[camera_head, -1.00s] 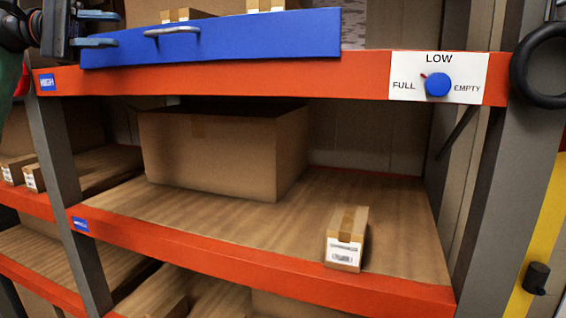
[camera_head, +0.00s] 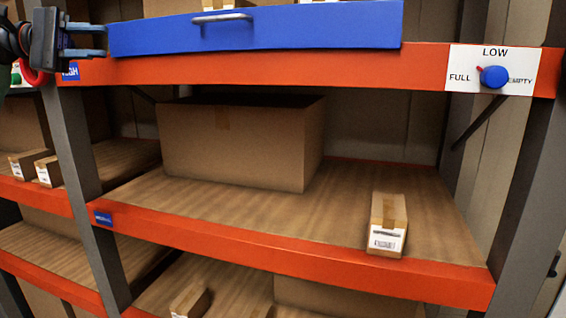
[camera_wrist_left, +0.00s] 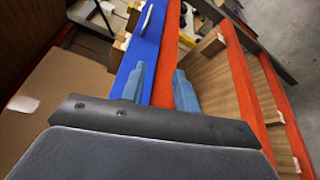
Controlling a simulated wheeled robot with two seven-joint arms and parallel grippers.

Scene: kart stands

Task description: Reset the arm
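My left gripper (camera_head: 98,40) is at the upper left of the head view, just left of the near end of a blue drawer-like front (camera_head: 255,32). Its two blue-grey fingers are apart with nothing seen between them. In the left wrist view the spread fingers of the left gripper (camera_wrist_left: 160,92) point toward the blue panel (camera_wrist_left: 140,52) and the orange shelf beam. A grey handle (camera_head: 222,17) on the blue front is to the gripper's right, clear of the fingers. My right gripper is not in view.
An orange-edged shelf (camera_head: 300,257) holds a large cardboard box (camera_head: 235,145) and a small labelled box (camera_head: 387,225). A LOW sign with a blue knob (camera_head: 494,77) sits at the upper right. Grey posts (camera_head: 75,140) stand at the sides.

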